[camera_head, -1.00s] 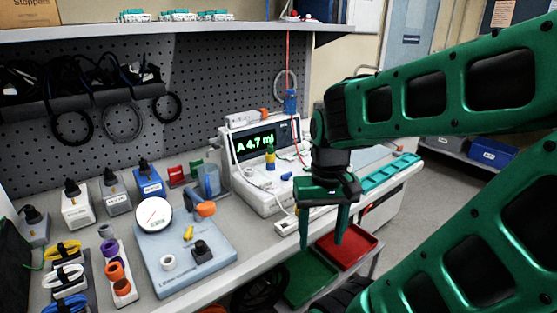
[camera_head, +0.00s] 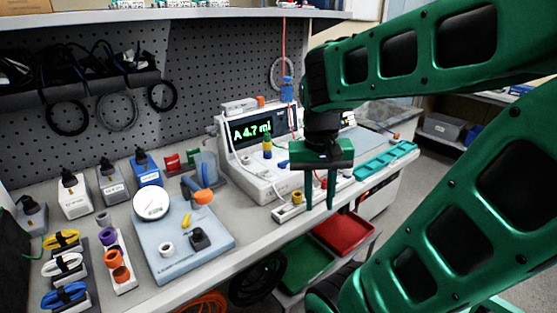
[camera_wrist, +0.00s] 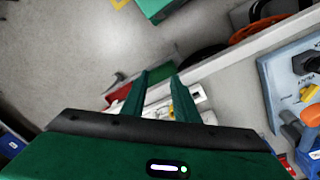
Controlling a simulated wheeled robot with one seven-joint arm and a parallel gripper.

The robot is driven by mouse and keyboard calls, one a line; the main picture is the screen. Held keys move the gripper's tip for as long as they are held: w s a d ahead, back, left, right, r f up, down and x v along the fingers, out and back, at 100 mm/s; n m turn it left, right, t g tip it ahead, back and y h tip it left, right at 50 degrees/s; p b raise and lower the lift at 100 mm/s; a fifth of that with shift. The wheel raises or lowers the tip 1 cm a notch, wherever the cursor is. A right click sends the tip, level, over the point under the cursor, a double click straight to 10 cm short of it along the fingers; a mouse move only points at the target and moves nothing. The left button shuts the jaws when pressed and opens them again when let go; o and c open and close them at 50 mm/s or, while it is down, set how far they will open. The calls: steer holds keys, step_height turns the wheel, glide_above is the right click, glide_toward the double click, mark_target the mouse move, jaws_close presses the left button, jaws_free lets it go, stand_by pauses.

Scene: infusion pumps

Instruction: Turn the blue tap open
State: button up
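My gripper (camera_head: 320,203) points down at the bench's front edge, beside the white manifold strip (camera_head: 287,213). Its two green fingers are apart with nothing between them, and this gap also shows in the wrist view (camera_wrist: 161,77). A small blue lever-like part (camera_head: 283,164), possibly the blue tap, is on the front of the white pump (camera_head: 262,186), left of my gripper. Its position is too small to read. A yellow knob (camera_head: 297,197) stands on the strip near my fingers. My gripper hides part of the strip.
A blue-grey gauge board (camera_head: 170,262) lies on the bench to the left. Red (camera_head: 345,233) and green (camera_head: 303,262) trays are below the bench edge. A teal rack (camera_head: 385,160) is at the right.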

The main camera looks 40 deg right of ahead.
steer(key=w+d+r+m+h, duration=0.1)
steer(key=w+d+r+m, duration=0.15)
steer(key=w, duration=0.35)
steer(key=w+d+r+m+h, duration=0.1)
steer(key=w+r+m, duration=0.2)
steer(key=w, duration=0.3)
steer(key=m+h, duration=0.1)
steer(key=m, duration=0.4)
glide_toward(283, 164)
steer(key=shift+n, duration=0.25)
steer(key=x, duration=0.7)
steer(key=shift+w+d+f, duration=0.15)
steer(key=shift+w+d, duration=0.1)
steer(key=shift+w, duration=0.05)
steer(key=shift+h, duration=0.3)
jaws_close()
